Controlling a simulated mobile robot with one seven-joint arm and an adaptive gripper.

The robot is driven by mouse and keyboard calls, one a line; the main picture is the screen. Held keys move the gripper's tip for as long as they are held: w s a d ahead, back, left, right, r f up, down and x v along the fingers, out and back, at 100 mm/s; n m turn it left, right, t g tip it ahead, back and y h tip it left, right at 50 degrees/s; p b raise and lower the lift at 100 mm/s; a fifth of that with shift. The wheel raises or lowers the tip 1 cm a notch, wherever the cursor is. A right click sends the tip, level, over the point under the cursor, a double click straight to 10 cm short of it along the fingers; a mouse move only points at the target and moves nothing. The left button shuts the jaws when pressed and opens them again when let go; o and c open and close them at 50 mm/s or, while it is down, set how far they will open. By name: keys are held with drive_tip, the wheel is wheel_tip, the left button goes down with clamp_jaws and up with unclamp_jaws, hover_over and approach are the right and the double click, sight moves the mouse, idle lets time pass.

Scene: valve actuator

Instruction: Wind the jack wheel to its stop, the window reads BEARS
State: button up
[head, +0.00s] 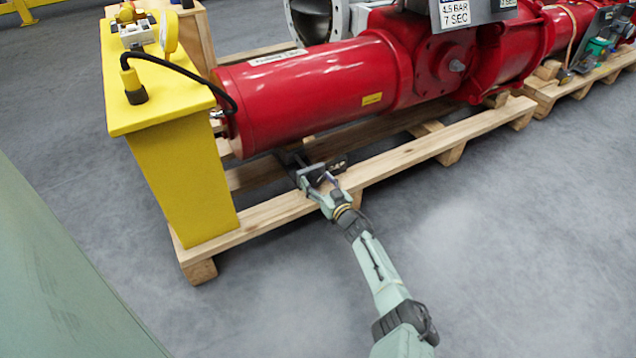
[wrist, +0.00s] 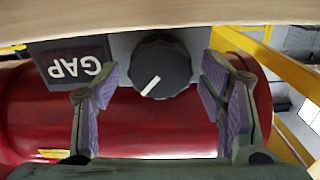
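The jack wheel shows in the wrist view as a round, dark knob (wrist: 162,66) with a white pointer line slanting to its lower left. It sits on a grey block (wrist: 124,48) beside a dark window (wrist: 72,64) that reads GAP, upside down. My gripper (wrist: 160,84) is open, with one purple-padded finger on each side of the wheel. A gap shows between each pad and the wheel. In the head view my gripper (head: 318,180) reaches low under the red cylinder, and the wheel is hard to make out there.
The red actuator cylinder (head: 305,90) lies just above, on a wooden pallet (head: 400,158). A yellow cabinet (head: 180,175) with a black cable stands at the left end. A pallet board (wrist: 215,15) crosses close to the wheel. Grey floor in front is clear.

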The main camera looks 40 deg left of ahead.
drive_tip(key=c, duration=1.1)
drive_tip(key=m+p, duration=0.1)
drive_tip(key=m, duration=0.4)
drive_tip(key=shift+w, duration=0.15)
drive_tip(key=m, duration=0.5)
drive_tip(key=shift+w+d+f+m, duration=0.1)
drive_tip(key=shift+m, duration=0.2)
drive_tip(key=o, duration=1.2)
